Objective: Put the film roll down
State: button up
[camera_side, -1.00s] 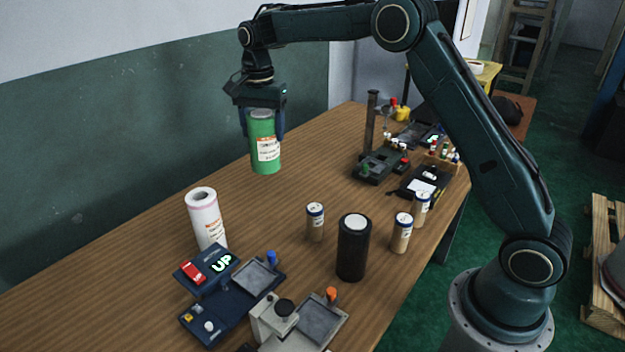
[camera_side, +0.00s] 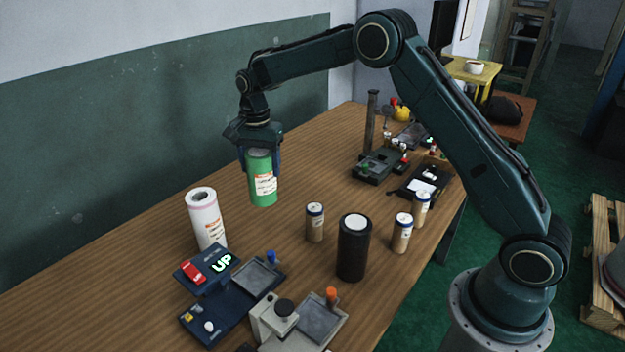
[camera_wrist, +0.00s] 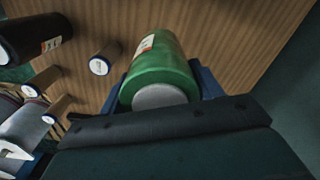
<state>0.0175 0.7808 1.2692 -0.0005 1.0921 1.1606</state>
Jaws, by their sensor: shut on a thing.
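A green film roll (camera_side: 262,178) with a white and orange label is upright in my gripper (camera_side: 262,160). The gripper points down and its fingers are shut on the roll's upper part. The roll's lower end is at or close to the wooden table; I cannot tell whether it touches. In the wrist view the green roll (camera_wrist: 160,68) lies between the blue fingers, with its pale round end toward the camera. A white roll (camera_side: 206,218) with a pink rim stands to the left and nearer the side camera.
A black cylinder (camera_side: 353,248) and small tan canisters (camera_side: 315,222) stand to the right. Dark equipment (camera_side: 378,165) sits at the back right. The wooden table (camera_side: 150,262) is bare around the green roll.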

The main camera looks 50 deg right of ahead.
aim_at(264, 199)
jog(key=shift+f, duration=5.45)
jog(key=shift+f, duration=0.1)
jog(key=o, duration=1.4)
notch_tip(264, 199, up, 12)
jog(key=shift+f, duration=0.15)
jog(key=shift+r, duration=0.25)
jog(key=shift+r, duration=0.1)
